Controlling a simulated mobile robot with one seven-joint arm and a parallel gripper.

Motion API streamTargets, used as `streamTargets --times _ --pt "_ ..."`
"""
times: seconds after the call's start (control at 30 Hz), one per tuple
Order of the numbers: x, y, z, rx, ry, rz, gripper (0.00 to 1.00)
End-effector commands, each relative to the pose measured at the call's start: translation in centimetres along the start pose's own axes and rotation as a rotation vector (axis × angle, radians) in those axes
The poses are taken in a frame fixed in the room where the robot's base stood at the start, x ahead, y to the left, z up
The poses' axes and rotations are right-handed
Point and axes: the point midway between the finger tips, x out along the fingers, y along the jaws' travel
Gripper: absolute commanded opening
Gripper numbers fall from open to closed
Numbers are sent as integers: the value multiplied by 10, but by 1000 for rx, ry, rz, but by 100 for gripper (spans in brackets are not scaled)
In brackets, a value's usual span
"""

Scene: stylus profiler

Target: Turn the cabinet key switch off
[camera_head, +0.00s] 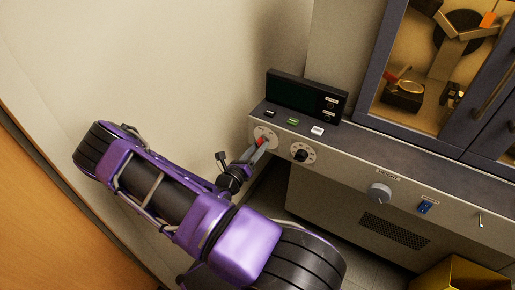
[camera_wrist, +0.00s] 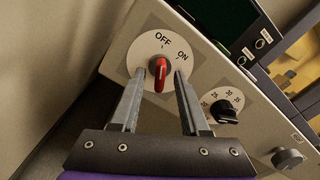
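The cabinet key switch is a red knob (camera_wrist: 160,74) on a round white dial (camera_wrist: 145,50) marked OFF and ON, at the left end of the cabinet's front panel. The knob's long axis runs nearly up and down in the wrist view, its upper end toward OFF. In the head view the red knob (camera_head: 261,139) shows just past my fingertips. My gripper (camera_wrist: 159,77) is open, with one finger on each side of the knob. Gaps show between the fingers and the knob; whether the tips reach its depth is unclear. My gripper also shows in the head view (camera_head: 257,151).
A black numbered dial (camera_wrist: 224,111) sits close right of my right finger. Further right are a grey knob (camera_head: 380,193) and a blue switch (camera_head: 425,207). A black display box (camera_head: 300,92) and small buttons are on the ledge above. A wall stands at left.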

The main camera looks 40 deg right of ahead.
Motion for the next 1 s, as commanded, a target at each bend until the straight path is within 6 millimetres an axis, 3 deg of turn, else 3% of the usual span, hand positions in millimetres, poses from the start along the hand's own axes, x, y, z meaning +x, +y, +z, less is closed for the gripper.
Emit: streamTargets --times 0.23,0.37,0.8,1.0 --pt "-2 0 0 1 0 1 45" --pt "-15 1 0 2 1 2 45" --pt "-118 1 0 1 -1 5 45" --pt "-156 1 0 0 0 3 45"
